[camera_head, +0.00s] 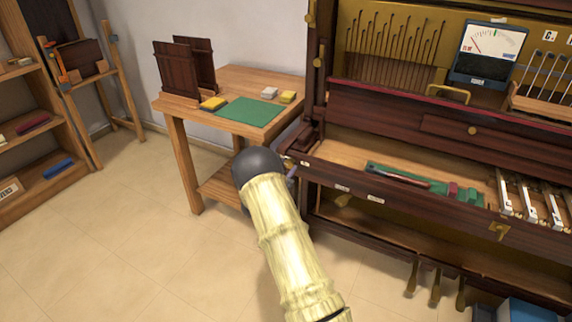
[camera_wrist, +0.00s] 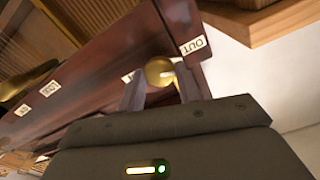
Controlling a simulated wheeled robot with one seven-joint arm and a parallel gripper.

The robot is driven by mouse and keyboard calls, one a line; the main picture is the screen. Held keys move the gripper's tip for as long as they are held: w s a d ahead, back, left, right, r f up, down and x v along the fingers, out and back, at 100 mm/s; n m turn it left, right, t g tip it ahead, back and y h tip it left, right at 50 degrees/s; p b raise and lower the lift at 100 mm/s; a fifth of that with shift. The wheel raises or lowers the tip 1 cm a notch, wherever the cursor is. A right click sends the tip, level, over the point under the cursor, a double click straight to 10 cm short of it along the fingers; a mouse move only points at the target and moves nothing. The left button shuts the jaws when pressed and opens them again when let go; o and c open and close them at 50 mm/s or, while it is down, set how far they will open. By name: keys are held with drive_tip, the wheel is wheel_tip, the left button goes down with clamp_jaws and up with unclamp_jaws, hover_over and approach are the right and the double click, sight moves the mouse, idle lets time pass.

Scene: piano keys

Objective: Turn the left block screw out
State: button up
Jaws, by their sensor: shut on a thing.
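The left block screw (camera_wrist: 159,71) has a round brass head and shows in the wrist view, set in the dark wooden front of the piano. My gripper (camera_wrist: 160,78) has one finger on each side of the brass head and is shut on it. A white label reading OUT (camera_wrist: 194,45) is stuck on the wood to the right of the screw. In the head view my gripper (camera_head: 291,172) is at the left end of the key bed, mostly behind my arm, and the screw is hidden there.
The opened piano (camera_head: 400,115) fills the right side, with a green tool tray (camera_head: 385,170) on the key bed. A wooden table (camera_head: 240,80) with a green mat (camera_head: 249,111) stands close to the left of it. Floor at left is clear.

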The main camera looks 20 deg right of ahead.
drive_tip(key=shift+a+f+n+p, duration=0.15)
drive_tip(key=shift+n+p, duration=0.5)
drive_tip(key=shift+n, duration=1.05)
drive_tip(key=o, duration=1)
drive_tip(key=p+v, duration=0.1)
drive_tip(key=v, duration=1.6)
drive_tip(key=shift+s+p, duration=0.2)
drive_tip(key=shift+p, duration=0.15)
drive_tip(key=shift+a, duration=0.1)
